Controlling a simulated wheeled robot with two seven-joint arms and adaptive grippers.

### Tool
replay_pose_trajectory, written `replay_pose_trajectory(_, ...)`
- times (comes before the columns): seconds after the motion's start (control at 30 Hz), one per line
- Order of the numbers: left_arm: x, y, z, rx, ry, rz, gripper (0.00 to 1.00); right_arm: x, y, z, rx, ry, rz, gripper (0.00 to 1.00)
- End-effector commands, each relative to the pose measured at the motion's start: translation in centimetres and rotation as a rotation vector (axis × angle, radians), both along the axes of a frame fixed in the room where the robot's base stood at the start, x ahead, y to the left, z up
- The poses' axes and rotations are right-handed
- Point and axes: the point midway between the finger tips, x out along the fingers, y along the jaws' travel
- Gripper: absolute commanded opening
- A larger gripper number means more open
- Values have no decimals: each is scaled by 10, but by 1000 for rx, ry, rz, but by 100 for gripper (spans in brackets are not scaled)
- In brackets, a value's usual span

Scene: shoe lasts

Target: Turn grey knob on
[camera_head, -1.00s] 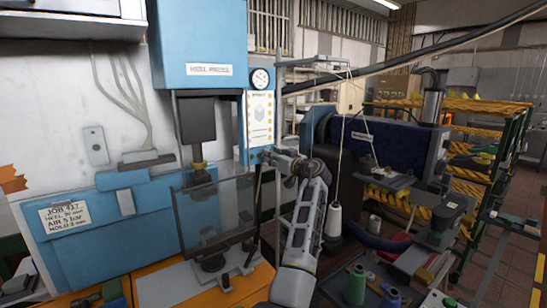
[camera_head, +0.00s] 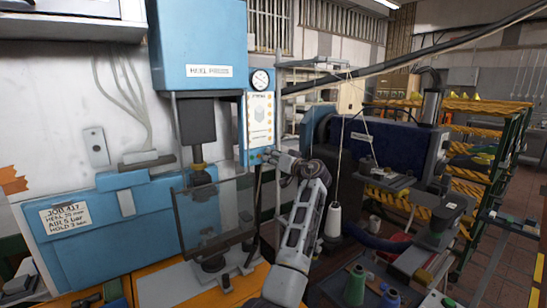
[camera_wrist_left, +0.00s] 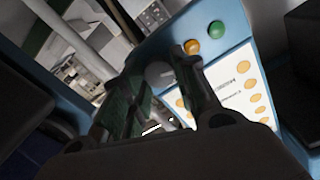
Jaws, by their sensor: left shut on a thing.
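My left gripper (camera_head: 268,156) is at the lower edge of the blue control panel of the heel press, below the white label with orange dots. In the left wrist view its two fingers (camera_wrist_left: 163,68) are closed around a round grey knob (camera_wrist_left: 160,73) on the blue panel face. The knob is partly hidden by the fingers, and in the head view the gripper covers it. An orange button (camera_wrist_left: 191,47) and a green button (camera_wrist_left: 217,29) sit beside the knob on the same panel. My right gripper is not in view.
The blue heel press (camera_head: 203,45) has a pressure gauge (camera_head: 260,79) above the label (camera_head: 260,120). A clear guard (camera_head: 214,215) stands left of my arm. A white thread cone (camera_head: 333,220) and a dark blue machine (camera_head: 390,150) are to the right.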

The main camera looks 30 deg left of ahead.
Motion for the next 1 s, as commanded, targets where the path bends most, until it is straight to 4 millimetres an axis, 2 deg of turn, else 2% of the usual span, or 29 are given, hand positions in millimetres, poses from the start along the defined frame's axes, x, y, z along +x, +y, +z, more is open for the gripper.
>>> replay_pose_trajectory(0.57, 2, -1, 3, 188, 447, -1, 5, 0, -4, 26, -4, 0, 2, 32)
replay_pose_trajectory(1.0, 2, -2, 3, 337, 805, -1, 5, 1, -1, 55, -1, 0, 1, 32)
